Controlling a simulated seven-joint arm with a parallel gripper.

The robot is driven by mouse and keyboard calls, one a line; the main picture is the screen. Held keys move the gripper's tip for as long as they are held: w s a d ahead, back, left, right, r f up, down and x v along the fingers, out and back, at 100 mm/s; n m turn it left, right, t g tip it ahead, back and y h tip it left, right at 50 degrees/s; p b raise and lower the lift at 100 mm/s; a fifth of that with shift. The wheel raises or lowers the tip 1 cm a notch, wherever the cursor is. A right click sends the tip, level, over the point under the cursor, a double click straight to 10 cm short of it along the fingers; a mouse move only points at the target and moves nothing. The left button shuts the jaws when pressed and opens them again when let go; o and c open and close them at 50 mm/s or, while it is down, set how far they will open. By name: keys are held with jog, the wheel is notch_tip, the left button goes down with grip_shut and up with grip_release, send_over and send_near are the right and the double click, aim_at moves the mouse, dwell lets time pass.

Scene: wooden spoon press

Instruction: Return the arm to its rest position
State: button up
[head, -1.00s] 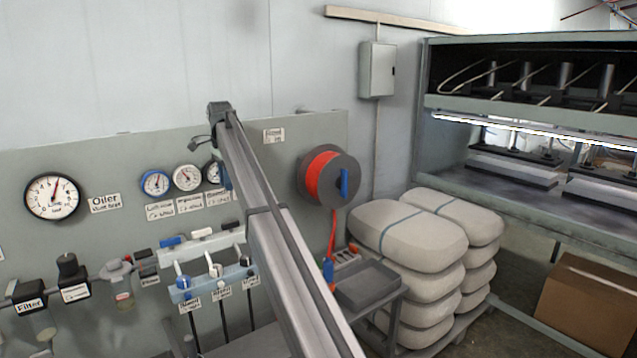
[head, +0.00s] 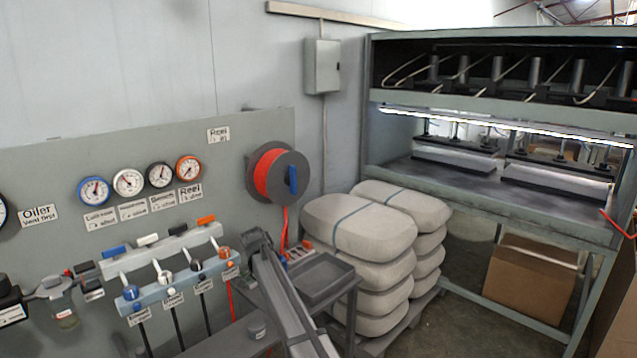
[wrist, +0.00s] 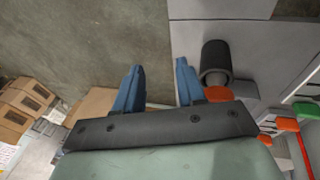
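My gripper (wrist: 157,80) shows in the wrist view as two blue fingers pointing up the picture, with a wide gap between them. It is open, and nothing is held between the fingers. In the head view, my grey arm (head: 290,305) rises from the bottom middle. Its dark upper end (head: 258,243) sits in front of the panel, beside the small grey cart. I cannot make out the fingers in the head view.
A panel (head: 140,160) with gauges, coloured valve levers and a red hose reel (head: 268,174) stands left. A grey tray (head: 320,280), stacked sacks (head: 358,225), a press rack (head: 465,195) and a cardboard box (head: 530,275) are right. A dark cylinder (wrist: 215,60) is near the right finger.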

jog(key=s+d+f+n+g, duration=0.1)
jog(key=s+d+f+n, duration=0.1)
jog(key=s+d+f, duration=0.75)
jog(key=s+d+f+n+g+y, duration=0.1)
jog(key=s+d+f, duration=0.4)
jog(key=f, duration=0.7)
jog(key=s+d+f+n+g, duration=0.1)
jog(key=s+d+f+n, duration=0.1)
jog(key=s+d+f, duration=0.6)
jog(key=s+d+f+n+g+y, duration=0.1)
jog(key=s+f, duration=0.3)
jog(key=s, duration=0.7)
jog(key=s+d+f+n+g+y, duration=0.1)
jog(key=s+d+f, duration=0.2)
jog(key=s, duration=0.8)
jog(key=s+d+f+n+g+y, duration=0.1)
jog(key=s+f, duration=0.5)
jog(key=s, duration=0.6)
jog(key=shift+d+f, duration=0.3)
jog(key=shift+d, duration=0.4)
